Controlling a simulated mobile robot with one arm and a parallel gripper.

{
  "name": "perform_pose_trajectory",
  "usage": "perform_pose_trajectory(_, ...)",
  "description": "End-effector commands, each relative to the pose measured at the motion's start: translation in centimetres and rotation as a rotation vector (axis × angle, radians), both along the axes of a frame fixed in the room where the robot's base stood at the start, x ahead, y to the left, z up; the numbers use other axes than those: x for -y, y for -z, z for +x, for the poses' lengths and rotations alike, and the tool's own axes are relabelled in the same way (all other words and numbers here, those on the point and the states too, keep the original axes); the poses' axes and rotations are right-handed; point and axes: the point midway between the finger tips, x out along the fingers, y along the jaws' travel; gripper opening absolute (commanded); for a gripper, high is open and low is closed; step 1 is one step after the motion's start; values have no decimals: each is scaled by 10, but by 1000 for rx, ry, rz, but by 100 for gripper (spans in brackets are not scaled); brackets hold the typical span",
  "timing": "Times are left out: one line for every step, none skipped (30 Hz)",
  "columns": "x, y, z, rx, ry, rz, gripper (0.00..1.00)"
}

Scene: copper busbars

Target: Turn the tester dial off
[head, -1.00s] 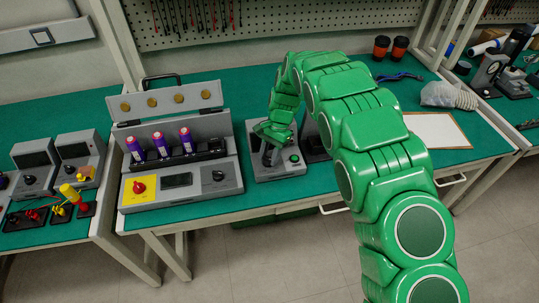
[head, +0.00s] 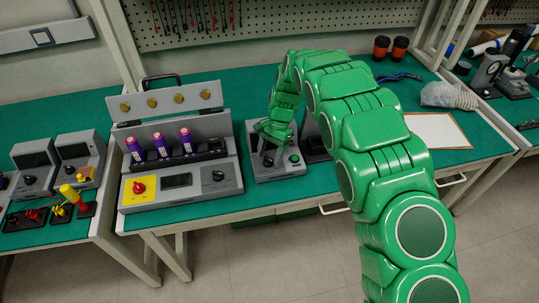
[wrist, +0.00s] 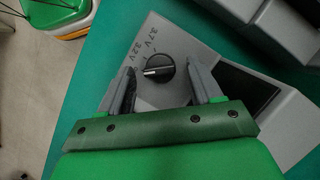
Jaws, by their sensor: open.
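The tester (head: 278,175) is a small grey box on the green bench, under my arm's end in the head view. In the wrist view its grey panel (wrist: 185,45) carries a round black dial (wrist: 159,69) with a white pointer line directed left. The labels "3.7V" and "3.2V" are printed beside the dial. My gripper (wrist: 164,85) is open, with one dark finger on each side of the dial and gaps visible between. I cannot tell how high the fingertips are above the panel. Part of the panel and a dark screen (wrist: 243,90) are covered by my gripper.
A grey charger unit (head: 150,203) with several purple cells (head: 161,145) and a red knob stands left of the tester. A dark device (head: 316,148) is close on its right. A white sheet (head: 435,131) lies farther right. The bench's front edge is close.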

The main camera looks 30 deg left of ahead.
Motion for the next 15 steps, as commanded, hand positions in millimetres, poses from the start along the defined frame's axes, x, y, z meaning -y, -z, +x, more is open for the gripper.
perform_pose_trajectory(0, -4, 2, 1, 1, 2, 64)
perform_pose_trajectory(0, -7, 3, 1, 1, 2, 64)
perform_pose_trajectory(0, -11, 5, 1, 1, 2, 64)
perform_pose_trajectory(0, -15, 6, 1, 0, 2, 64)
perform_pose_trajectory(0, -19, 8, 1, 0, 2, 64)
perform_pose_trajectory(0, -24, 10, 1, 0, 2, 64)
perform_pose_trajectory(0, -29, 13, 2, -1, 3, 64)
perform_pose_trajectory(0, -33, 15, 3, 0, 4, 64)
perform_pose_trajectory(0, -38, 17, 3, 0, 4, 64)
perform_pose_trajectory(1, -43, 19, 3, 0, 3, 64)
perform_pose_trajectory(1, -46, 20, 2, 0, 2, 64)
perform_pose_trajectory(2, -51, 22, 0, 0, 0, 64)
perform_pose_trajectory(2, -55, 23, 0, 0, 0, 64)
perform_pose_trajectory(2, -58, 24, 0, 0, 0, 64)
perform_pose_trajectory(2, -61, 26, 1, 0, 1, 64)
